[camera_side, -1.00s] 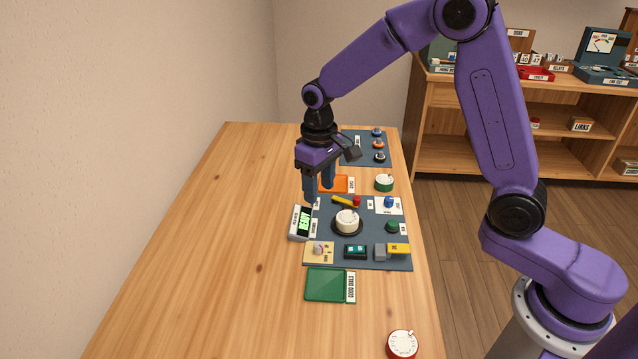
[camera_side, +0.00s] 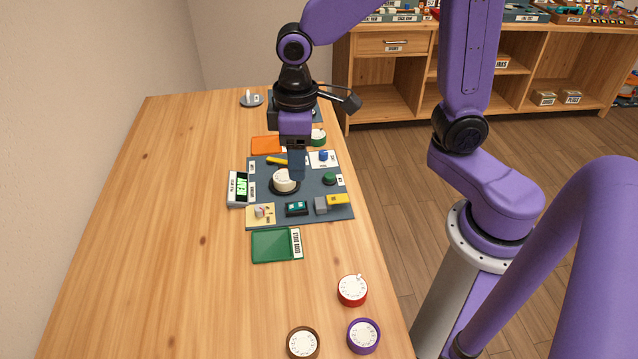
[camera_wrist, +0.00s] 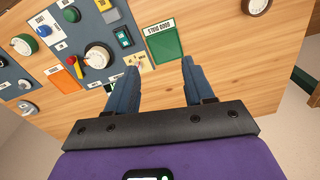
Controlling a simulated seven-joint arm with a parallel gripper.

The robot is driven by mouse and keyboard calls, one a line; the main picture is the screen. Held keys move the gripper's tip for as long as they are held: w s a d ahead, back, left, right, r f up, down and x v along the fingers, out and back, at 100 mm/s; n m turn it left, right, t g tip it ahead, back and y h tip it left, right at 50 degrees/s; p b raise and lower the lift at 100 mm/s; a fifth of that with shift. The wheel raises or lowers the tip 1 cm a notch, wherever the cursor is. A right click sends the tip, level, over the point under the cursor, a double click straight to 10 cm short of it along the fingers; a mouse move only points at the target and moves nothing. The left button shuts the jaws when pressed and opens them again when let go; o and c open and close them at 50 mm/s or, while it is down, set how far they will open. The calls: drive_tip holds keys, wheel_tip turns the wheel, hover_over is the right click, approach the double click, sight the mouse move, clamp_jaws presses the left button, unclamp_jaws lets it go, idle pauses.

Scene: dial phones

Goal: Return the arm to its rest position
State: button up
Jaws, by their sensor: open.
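My gripper (camera_side: 297,165) is open and empty. Whether the fingertips clear the dial by much is hard to tell.
A small display box (camera_side: 238,188) with a green screen stands at the mat's left edge. An orange tray (camera_side: 265,145) lies behind the mat. Red (camera_side: 352,290), purple (camera_side: 363,336) and brown (camera_side: 302,343) dials stand at the table's near end. The table's left side is clear.

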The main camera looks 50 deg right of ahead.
drive_tip(key=s+d+n, duration=0.2)
drive_tip(key=s+d, duration=0.1)
drive_tip(key=s, duration=0.5)
drive_tip(key=s+d+r+n, duration=0.1)
drive_tip(key=s+d+n, duration=0.2)
drive_tip(key=s, duration=0.6)
drive_tip(key=shift+s+d, duration=0.25)
drive_tip(key=shift+d, duration=0.2)
idle(0.3)
